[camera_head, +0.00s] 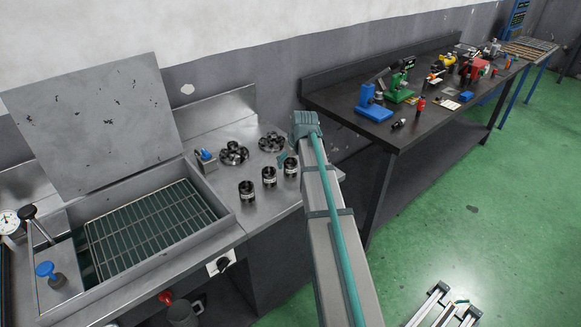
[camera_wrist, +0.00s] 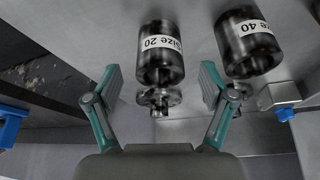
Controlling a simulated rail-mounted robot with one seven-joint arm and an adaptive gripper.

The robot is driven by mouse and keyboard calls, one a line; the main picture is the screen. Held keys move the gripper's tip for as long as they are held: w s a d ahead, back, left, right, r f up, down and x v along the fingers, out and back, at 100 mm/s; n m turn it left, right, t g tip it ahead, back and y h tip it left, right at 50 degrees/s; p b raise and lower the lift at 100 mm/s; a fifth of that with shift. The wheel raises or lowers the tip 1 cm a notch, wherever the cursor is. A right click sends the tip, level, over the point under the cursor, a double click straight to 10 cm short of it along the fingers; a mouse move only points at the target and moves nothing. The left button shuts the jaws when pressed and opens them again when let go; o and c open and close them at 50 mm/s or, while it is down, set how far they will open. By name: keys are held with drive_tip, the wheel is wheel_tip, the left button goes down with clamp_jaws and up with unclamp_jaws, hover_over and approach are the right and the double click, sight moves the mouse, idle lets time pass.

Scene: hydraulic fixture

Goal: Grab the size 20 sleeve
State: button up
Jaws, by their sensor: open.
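The size 20 sleeve (camera_wrist: 160,62) is a dark, shiny cylinder with a white label, in the upper middle of the wrist view. My gripper (camera_wrist: 161,80) is open, with one teal finger to each side of this sleeve in the picture and gaps on both sides. I cannot tell whether the sleeve is fully between the fingertips in depth. In the head view it appears to be the rightmost sleeve (camera_head: 291,168) on the steel counter, beside my arm. My gripper is mostly hidden there behind my arm, with a teal part (camera_head: 283,158) showing.
A size 40 sleeve (camera_wrist: 247,45) stands close to the right finger in the wrist view. Another sleeve (camera_head: 247,191) stands further left. Dark flanged parts (camera_head: 233,153) and a blue-topped item (camera_head: 206,160) sit behind on the counter. A dark workbench (camera_head: 400,130) stands right.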

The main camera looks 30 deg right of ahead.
sight(291, 162)
drive_tip(key=shift+p+x, duration=0.4)
drive_tip(key=shift+x, duration=1.3)
clamp_jaws()
